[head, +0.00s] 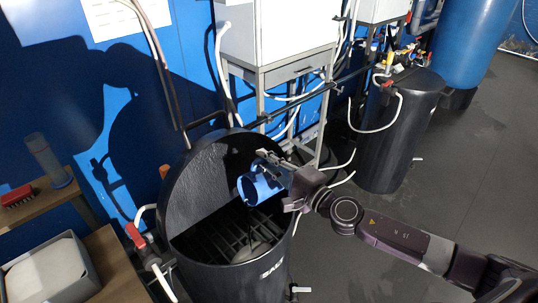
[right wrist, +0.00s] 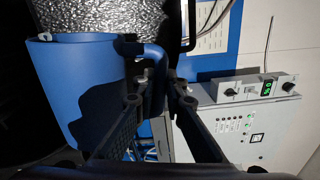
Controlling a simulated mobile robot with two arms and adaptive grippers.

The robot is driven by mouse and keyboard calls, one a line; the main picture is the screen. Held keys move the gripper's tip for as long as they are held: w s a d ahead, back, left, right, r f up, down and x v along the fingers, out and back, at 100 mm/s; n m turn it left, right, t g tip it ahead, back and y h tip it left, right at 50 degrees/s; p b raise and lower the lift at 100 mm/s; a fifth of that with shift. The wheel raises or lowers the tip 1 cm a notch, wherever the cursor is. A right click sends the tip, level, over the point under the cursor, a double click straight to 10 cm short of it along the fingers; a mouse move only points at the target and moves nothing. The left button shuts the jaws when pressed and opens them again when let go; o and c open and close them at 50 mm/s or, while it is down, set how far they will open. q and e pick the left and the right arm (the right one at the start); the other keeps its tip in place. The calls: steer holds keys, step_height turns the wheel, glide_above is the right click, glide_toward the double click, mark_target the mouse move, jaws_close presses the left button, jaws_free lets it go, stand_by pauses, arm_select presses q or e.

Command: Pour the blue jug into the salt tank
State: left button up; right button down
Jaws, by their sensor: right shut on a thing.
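The black salt tank (head: 272,283) stands in the middle of the head view, its half-round lid (head: 205,180) raised at the back and a dark grate (head: 232,236) inside. The blue jug (head: 250,189) is over the tank's opening, tilted on its side with its mouth toward the left. My right gripper (head: 282,174) is shut on the jug's handle. In the right wrist view the jug (right wrist: 85,90) fills the left side and its handle lies between the fingers (right wrist: 152,98). The jug's contents are hidden. My left gripper is not in view.
A white cabinet on a grey stand (head: 285,65) is close behind the tank. A second black tank (head: 398,130) stands at the right. A wooden shelf (head: 100,262) with a grey box (head: 50,270) is at the lower left. White hoses and a red valve (head: 135,235) run beside the salt tank.

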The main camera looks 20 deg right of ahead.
mark_target(252, 163)
steer(key=shift+s+a+r+n+p, duration=0.15)
steer(key=shift+a+r+n+p, duration=0.45)
steer(key=shift+p, duration=0.25)
steer(key=a+n+p, duration=0.2)
steer(key=p, duration=0.1)
steer(key=s+a+r+n+p, duration=0.1)
steer(key=p, duration=0.1)
steer(key=shift+s, duration=0.1)
steer(key=shift+s+a+n, duration=0.1)
steer(key=shift+a+n, duration=0.15)
steer(key=shift+n, duration=0.05)
steer(key=shift+a, duration=0.1)
stand_by(3.1)
